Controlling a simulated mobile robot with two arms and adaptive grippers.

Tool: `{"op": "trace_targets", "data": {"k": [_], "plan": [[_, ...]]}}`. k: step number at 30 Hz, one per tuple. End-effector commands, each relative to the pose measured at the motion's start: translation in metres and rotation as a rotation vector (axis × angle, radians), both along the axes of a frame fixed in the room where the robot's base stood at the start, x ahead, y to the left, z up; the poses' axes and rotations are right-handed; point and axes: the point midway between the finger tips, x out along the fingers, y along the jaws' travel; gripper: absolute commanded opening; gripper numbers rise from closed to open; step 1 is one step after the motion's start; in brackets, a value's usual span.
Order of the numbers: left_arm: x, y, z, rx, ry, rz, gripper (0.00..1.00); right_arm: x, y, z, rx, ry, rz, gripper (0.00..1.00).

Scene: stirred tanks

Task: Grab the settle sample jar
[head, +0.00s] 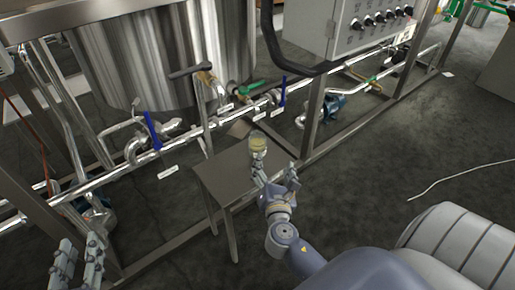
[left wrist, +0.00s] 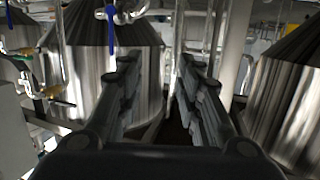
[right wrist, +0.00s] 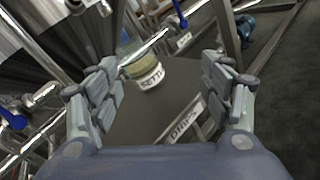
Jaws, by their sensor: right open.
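The settle sample jar (head: 258,143) is a small clear jar with yellowish contents, standing on a small metal table (head: 218,178). In the right wrist view the jar (right wrist: 143,69) shows a white label with partly readable letters, beyond my fingers and left of the middle of the gap. My right gripper (head: 276,173) is open and empty, close to the jar on its near side; no contact shows. It also shows in the right wrist view (right wrist: 163,88). My left gripper (head: 80,260) is open and empty at the lower left, far from the jar; it also shows in the left wrist view (left wrist: 158,82).
A large steel tank (head: 160,55) and pipes with blue-handled valves (head: 152,130) stand behind the table. A control box (head: 365,30) hangs above on a metal frame. A label plate (right wrist: 184,122) is at the table's edge. The floor at right is mostly clear.

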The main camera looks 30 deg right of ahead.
Motion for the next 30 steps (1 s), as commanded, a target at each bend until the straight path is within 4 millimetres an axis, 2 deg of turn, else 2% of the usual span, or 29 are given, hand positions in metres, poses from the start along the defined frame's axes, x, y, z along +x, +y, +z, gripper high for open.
{"op": "trace_targets", "data": {"k": [3,7,16,23,30], "plan": [[0.004,-0.004,0.025,-0.026,-0.102,-0.007,0.33,0.017,0.01,0.005,-0.248,0.063,0.084,0.72],[0.006,-0.006,0.038,-0.041,-0.158,-0.01,0.33,0.027,0.015,0.007,-0.382,0.098,0.125,0.72],[0.007,-0.009,0.059,-0.067,-0.261,-0.017,0.33,0.067,-0.002,0.007,-0.401,0.102,0.13,0.72],[0.006,-0.011,0.07,-0.081,-0.317,-0.02,0.33,0.081,-0.009,0.007,-0.398,0.102,0.13,0.72],[0.0,-0.013,0.101,-0.125,-0.481,-0.029,0.33,0.107,-0.019,0.006,-0.398,0.102,0.13,0.72]]}}
